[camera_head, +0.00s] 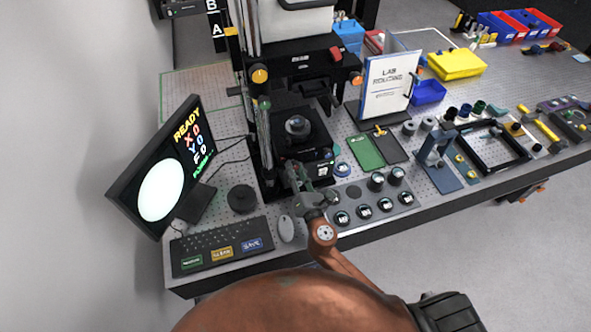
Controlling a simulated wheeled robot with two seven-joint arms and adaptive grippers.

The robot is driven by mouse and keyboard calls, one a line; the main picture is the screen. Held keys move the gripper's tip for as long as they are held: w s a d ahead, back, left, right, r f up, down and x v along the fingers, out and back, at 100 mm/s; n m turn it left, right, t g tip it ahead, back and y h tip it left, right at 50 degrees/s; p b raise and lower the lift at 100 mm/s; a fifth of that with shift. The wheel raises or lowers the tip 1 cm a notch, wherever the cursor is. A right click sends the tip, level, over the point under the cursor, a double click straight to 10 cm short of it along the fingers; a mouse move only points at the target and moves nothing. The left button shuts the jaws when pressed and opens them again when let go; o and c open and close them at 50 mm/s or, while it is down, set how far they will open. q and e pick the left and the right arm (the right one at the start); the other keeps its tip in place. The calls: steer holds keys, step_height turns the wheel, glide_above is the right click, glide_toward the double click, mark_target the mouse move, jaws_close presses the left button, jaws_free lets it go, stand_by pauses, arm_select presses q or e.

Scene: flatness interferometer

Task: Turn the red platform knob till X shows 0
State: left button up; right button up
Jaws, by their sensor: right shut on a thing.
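The monitor (160,170) at the left shows READY, with X 0 in red, Y 0 and F 0, beside a white disc. The dark interferometer platform (300,130) carries a round dark part (298,125) on top. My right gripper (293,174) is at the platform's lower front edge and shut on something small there. The red platform knob is not clearly visible; the fingers cover the spot where they grip. My left gripper is not in view.
A keyboard (220,245), mouse (286,229) and dark round puck (242,199) lie left of my right wrist.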

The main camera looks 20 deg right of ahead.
steer(key=o, duration=1.2)
steer(key=shift+c, duration=0.2)
steer(key=s, duration=1.2)
steer(key=shift+d, duration=0.2)
stand_by(0.5)
